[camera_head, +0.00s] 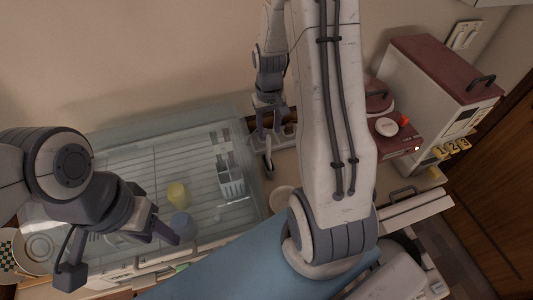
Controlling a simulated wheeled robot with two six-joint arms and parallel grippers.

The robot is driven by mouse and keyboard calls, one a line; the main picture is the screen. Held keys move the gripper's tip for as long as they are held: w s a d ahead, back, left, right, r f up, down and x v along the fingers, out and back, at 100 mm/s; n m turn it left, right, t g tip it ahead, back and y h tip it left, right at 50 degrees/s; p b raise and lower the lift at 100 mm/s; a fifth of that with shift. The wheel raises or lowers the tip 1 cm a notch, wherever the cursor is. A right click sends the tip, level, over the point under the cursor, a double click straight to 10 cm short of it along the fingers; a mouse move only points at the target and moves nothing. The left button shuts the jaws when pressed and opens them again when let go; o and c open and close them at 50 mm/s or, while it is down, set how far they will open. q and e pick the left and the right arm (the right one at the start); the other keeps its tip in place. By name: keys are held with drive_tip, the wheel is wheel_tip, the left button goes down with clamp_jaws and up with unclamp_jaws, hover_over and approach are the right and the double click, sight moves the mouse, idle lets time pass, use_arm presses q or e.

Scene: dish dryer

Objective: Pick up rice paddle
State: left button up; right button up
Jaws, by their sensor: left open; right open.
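I cannot make out a rice paddle for certain. My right gripper (272,136) is open and points down at the dryer's right side, close to that thing; contact is unclear.
Plates (38,247) lie at the far left. A red-topped appliance (440,68) and a smaller red appliance (395,130) stand at right. A pale bowl (283,198) sits beside my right arm.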

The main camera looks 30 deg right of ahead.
sight(269, 136)
drive_tip(key=shift+f, duration=0.35)
drive_tip(key=f, duration=0.1)
drive_tip(key=f+p, duration=0.1)
drive_tip(key=f, duration=0.1)
drive_tip(key=f+p, duration=0.1)
drive_tip(key=shift+s+a+f, duration=0.1)
drive_tip(key=shift+s+f, duration=0.15)
drive_tip(key=shift+f, duration=0.45)
clamp_jaws()
